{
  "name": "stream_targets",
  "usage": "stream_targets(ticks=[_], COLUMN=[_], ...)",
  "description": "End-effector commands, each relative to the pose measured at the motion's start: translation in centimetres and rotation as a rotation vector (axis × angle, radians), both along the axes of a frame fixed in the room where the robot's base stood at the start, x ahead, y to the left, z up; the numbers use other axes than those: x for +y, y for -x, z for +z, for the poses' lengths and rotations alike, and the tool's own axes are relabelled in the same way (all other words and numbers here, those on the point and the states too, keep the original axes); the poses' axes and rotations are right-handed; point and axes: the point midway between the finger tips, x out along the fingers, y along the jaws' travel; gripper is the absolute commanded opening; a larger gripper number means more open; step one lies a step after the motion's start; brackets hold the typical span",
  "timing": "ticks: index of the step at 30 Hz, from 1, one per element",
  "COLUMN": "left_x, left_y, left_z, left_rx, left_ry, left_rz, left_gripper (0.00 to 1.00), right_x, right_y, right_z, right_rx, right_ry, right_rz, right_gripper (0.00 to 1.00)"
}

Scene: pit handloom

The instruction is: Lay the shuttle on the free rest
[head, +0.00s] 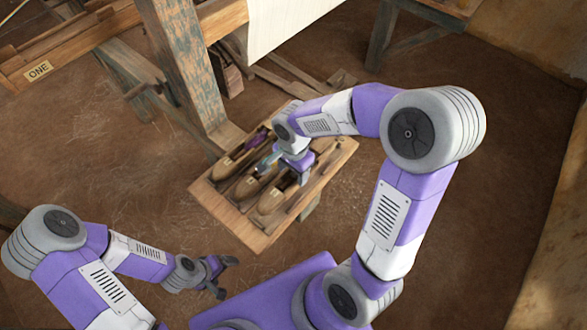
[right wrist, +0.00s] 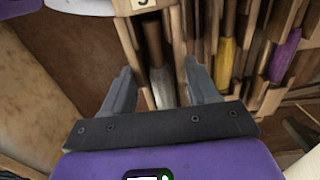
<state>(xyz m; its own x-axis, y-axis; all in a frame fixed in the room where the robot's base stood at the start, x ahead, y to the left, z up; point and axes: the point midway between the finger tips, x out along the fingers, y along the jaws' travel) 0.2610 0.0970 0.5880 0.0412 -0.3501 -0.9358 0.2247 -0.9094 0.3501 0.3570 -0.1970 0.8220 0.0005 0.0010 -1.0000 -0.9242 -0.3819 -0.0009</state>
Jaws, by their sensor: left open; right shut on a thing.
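A wooden rack (head: 205,185) holds several shuttles side by side. My right gripper (head: 285,175) is over the rack's right part, shut on a brown wooden shuttle (head: 271,201). In the right wrist view my fingers (right wrist: 160,90) stand on either side of this shuttle, whose pale grey bobbin (right wrist: 162,88) shows between them. It is low at the rack; I cannot tell whether it touches the rest beneath. A shuttle with a yellow bobbin (right wrist: 224,65) and one with a purple bobbin (right wrist: 284,57) lie beside it. My left gripper (head: 226,276) is open and empty, in front of the rack.
A numbered tag (right wrist: 143,3) shows at the top edge of the right wrist view. The loom's thick wooden post (head: 185,65) rises behind the rack, with white cloth (head: 282,22) beyond. A beam bears a "ONE" label (head: 38,71). Bare earth floor (head: 455,220) lies right of the rack.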

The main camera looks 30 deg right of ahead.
Motion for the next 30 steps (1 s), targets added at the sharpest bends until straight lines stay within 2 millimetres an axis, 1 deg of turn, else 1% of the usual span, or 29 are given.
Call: stream_targets(ticks=[1,15,20,29,30], left_x=[0.0,0.0,0.0,0.0,0.0], left_y=[0.0,0.0,0.0,0.0,0.0], left_z=[-0.6,-3.8,-4.3,-4.3,-4.3], left_rx=[0.0,0.0,0.0,0.0,0.0], left_ry=[0.0,0.0,0.0,0.0,0.0], left_rz=[0.0,0.0,0.0,0.0,0.0], left_gripper=[0.89,0.89,0.89,0.89,0.89], right_x=[0.0,0.0,0.0,0.0,0.0], right_y=[0.0,0.0,0.0,0.0,0.0], right_z=[-0.7,-4.4,-5.0,-5.0,-5.0], right_rx=[0.0,0.0,0.0,0.0,0.0], right_ry=[0.0,0.001,0.001,0.001,0.001], right_rz=[0.0,0.001,0.001,0.001,0.001], right_gripper=[0.19,0.19,0.19,0.19,0.64])
